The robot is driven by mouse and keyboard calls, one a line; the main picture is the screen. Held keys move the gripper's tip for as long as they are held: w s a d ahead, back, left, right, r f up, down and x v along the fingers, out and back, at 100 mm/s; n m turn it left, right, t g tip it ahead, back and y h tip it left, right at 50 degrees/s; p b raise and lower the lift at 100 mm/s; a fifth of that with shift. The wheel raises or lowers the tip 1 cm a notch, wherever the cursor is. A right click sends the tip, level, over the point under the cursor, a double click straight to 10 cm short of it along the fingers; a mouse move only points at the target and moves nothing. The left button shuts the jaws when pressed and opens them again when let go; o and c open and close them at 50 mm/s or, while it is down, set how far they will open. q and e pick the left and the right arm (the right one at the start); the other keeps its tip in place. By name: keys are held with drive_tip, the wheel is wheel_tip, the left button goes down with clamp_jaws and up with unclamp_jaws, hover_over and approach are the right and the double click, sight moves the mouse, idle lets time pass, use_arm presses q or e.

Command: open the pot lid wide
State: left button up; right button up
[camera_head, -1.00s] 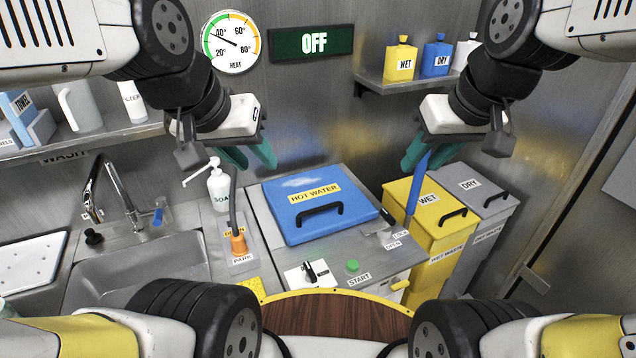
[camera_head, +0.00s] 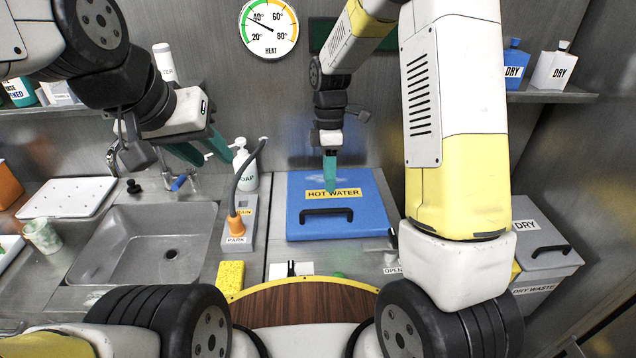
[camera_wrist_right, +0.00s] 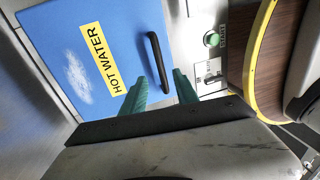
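The pot lid is a flat blue panel (camera_head: 360,225) labelled HOT WATER, with a black handle (camera_head: 327,212) near its front edge. It lies flat and closed in the counter. My right gripper (camera_head: 330,185) is over the lid, pointing down, behind the handle in the head view. In the right wrist view its two teal fingers (camera_wrist_right: 160,85) are apart and empty, with the black handle (camera_wrist_right: 158,62) ahead between them. Whether they touch it I cannot tell. My left gripper (camera_head: 206,155) is open and empty above the sink's back edge, left of the soap bottle.
Left of the lid stand a soap bottle (camera_head: 244,165) and an orange plug with a grey hose (camera_head: 236,222). A sink (camera_head: 150,240) is further left. A latch marked OPEN (camera_head: 393,243) sits right of the lid, partly behind my right arm. A grey DRY bin (camera_head: 540,245) stands at right.

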drive_tip(key=f, duration=0.2)
drive_tip(key=s+f, duration=0.1)
drive_tip(key=f, duration=0.4)
drive_tip(key=shift+s+f, duration=0.25)
drive_tip(key=shift+f, duration=0.1)
drive_tip(key=shift+c, duration=0.3)
clamp_jaws()
drive_tip(key=shift+w, duration=0.1)
idle(0.7)
